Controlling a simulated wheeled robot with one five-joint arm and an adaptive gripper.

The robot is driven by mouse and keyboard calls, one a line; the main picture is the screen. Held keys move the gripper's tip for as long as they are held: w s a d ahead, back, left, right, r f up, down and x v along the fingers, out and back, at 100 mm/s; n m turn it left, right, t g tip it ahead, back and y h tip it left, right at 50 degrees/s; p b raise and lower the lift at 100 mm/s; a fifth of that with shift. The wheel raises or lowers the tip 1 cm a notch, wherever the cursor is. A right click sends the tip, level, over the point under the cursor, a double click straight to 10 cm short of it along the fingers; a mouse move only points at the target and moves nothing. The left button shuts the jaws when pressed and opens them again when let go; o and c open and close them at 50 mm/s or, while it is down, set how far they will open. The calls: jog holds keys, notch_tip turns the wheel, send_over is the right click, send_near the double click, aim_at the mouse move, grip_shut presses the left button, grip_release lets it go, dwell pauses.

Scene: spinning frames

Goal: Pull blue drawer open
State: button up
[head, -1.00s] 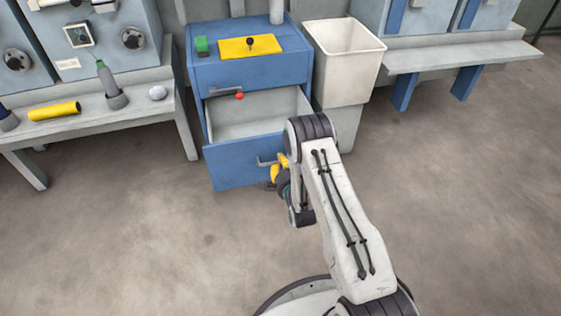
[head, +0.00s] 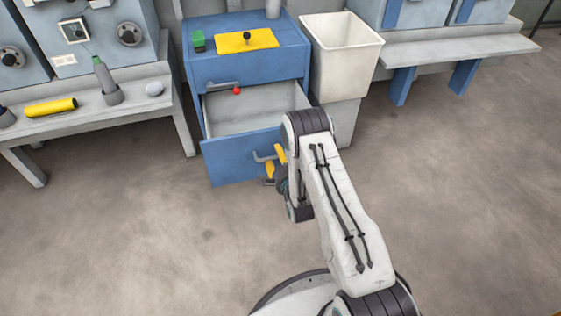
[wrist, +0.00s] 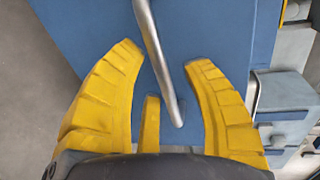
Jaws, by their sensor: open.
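The blue drawer (head: 228,163) is pulled out of the blue cabinet (head: 249,72), and its grey inside (head: 240,110) shows from above. Its grey bar handle (head: 264,158) is on the front panel. My gripper (head: 276,162) is at the handle, partly hidden by my arm. In the wrist view, the yellow fingers of my gripper (wrist: 165,65) are open, one on each side of the metal handle (wrist: 158,60). A gap shows between the handle and each fingertip. The blue drawer front (wrist: 100,25) lies behind them.
A red ball-like knob (head: 237,91) is by the upper handle. The floor in front is clear.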

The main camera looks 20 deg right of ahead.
jog(key=v, duration=1.2)
dwell(0.5)
notch_tip(320, 180, up, 32)
jog(key=n+g+p, duration=0.6)
jog(key=n+p, duration=0.3)
jog(key=p, duration=1.1)
jog(key=s+r+n+g+p, duration=0.3)
jog(key=s+r+p, duration=0.6)
jog(key=s+r, duration=0.4)
jog(key=s+r+n+g+p, duration=0.3)
jog(key=s+r+n+p, duration=0.3)
jog(key=s+r, duration=0.6)
jog(key=p+v, duration=0.2)
jog(key=v, duration=0.3)
jog(key=shift+w+r+p, duration=0.2)
jog(key=shift+w+p, duration=0.2)
jog(key=shift+w, duration=0.15)
